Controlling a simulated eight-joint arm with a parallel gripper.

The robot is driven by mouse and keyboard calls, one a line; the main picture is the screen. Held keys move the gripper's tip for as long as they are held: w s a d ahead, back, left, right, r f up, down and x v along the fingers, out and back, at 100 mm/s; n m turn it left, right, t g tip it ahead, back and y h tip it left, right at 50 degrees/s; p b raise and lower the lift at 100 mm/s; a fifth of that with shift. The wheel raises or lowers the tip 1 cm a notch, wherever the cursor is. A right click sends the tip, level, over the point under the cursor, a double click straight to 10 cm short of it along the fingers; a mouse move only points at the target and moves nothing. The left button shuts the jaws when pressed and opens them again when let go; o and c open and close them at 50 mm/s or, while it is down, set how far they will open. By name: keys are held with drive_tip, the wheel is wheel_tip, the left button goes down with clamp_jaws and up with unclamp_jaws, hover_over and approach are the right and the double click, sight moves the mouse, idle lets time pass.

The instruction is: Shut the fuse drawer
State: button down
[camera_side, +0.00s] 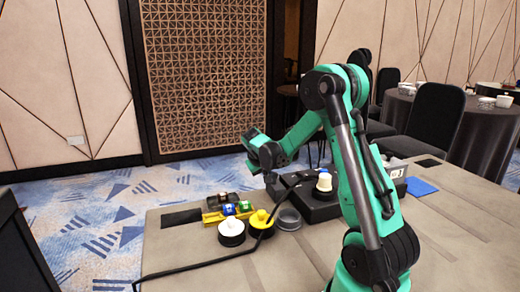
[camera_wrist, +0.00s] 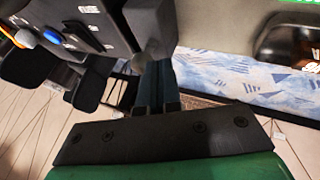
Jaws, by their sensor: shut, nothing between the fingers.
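My gripper (camera_side: 272,186) points down just left of a black box (camera_side: 318,208) on the table in the side view. In the wrist view the two dark fingers (camera_wrist: 156,84) are together and empty, close beside the box (camera_wrist: 150,22). A rounded grey piece (camera_wrist: 141,60) shows near the fingertips; I cannot tell whether they touch it. The fuse drawer cannot be picked out for certain in either view. My gripper and arm hide part of the box in the side view.
A cream-topped knob (camera_side: 324,182) stands on the box. A black cable (camera_side: 205,263) crosses the table (camera_side: 170,250).

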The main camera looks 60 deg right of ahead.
drive_tip(key=shift+s+d, duration=0.6)
drive_tip(key=shift+s, duration=0.05)
